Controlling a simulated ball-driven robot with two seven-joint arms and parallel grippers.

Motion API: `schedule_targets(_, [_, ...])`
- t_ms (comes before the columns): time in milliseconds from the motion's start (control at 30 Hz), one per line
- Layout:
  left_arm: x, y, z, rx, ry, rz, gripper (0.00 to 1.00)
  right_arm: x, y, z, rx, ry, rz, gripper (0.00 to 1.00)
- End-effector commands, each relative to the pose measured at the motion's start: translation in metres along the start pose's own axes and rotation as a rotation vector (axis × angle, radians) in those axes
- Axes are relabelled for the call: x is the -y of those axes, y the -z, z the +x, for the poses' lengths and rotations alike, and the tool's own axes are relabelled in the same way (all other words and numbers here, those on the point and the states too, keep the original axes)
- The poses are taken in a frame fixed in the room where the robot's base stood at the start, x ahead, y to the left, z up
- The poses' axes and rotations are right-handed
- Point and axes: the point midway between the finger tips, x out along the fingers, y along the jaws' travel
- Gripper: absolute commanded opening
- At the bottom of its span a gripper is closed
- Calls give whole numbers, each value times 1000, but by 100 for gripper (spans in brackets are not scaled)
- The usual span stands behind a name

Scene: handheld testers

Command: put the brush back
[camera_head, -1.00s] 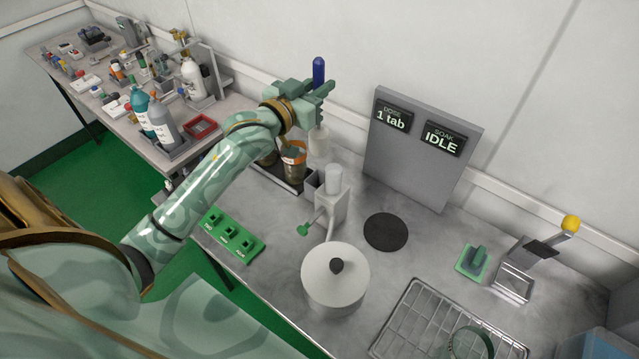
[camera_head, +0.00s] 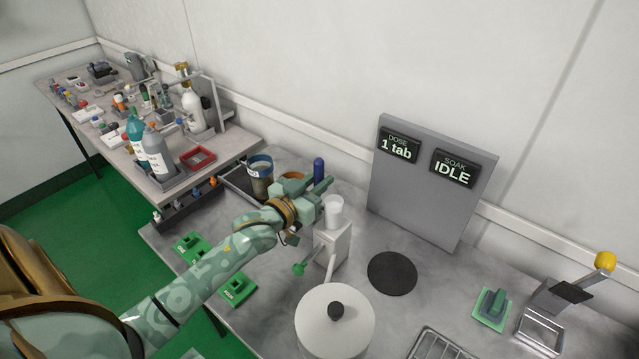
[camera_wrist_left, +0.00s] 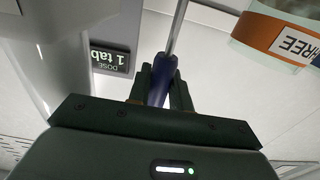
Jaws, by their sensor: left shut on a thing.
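The brush has a blue handle (camera_head: 319,170) that stands roughly upright in the head view. My left gripper (camera_head: 310,187) is shut on it, behind the white dispenser. In the left wrist view, the gripper (camera_wrist_left: 160,88) grips the blue handle (camera_wrist_left: 159,78), and a thin metal shaft (camera_wrist_left: 177,28) runs on from it. The brush's lower end is hidden by my gripper in the head view and is out of frame in the wrist view. I cannot tell whether it is inside a holder. My right gripper is not in view.
A container with an orange band (camera_wrist_left: 268,32) is close by in the wrist view. A dispenser (camera_head: 332,245) with a white cylinder, a lidded pot (camera_head: 334,322) and a display panel (camera_head: 430,185) stand nearby. The dark round pad (camera_head: 392,273) is bare.

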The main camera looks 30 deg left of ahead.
Motion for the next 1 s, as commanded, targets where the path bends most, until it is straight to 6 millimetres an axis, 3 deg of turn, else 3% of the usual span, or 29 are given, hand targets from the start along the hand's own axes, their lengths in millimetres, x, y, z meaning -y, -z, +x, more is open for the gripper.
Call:
schedule_targets(233, [0,-1,0,1,0,0,0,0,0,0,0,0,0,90])
schedule_targets(267, [0,-1,0,1,0,0,26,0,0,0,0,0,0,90])
schedule_targets(333, [0,-1,0,0,0,0,42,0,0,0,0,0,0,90])
schedule_targets(667, [0,2,-2,0,0,-1,42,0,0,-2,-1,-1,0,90])
schedule_targets(767, [0,2,-15,2,0,-1,42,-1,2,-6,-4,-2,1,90])
schedule_targets(1000, [0,3,-71,2,0,-2,42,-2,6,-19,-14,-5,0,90])
